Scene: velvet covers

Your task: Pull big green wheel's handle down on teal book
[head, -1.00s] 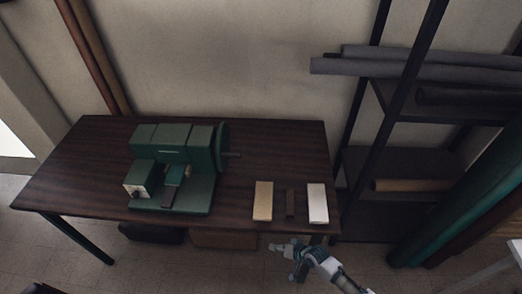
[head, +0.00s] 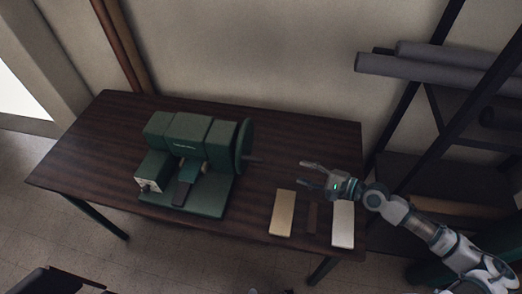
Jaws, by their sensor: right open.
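A green machine (head: 190,155) stands on the dark wooden table (head: 95,150). Its big green wheel (head: 243,146) is on its right side, and the wheel's handle (head: 256,160) sticks out to the right. A teal book or plate (head: 188,177) seems to lie at the front of the machine under its head; I cannot tell which it is. My right gripper (head: 308,174) is open and empty above the right part of the table, to the right of the handle and apart from it. My left gripper is not in view.
A tan block (head: 282,213), a dark brown block (head: 311,217) and a white block (head: 343,224) lie at the table's front right. A black shelf rack with grey rolls (head: 430,68) stands to the right. The table's left part is bare.

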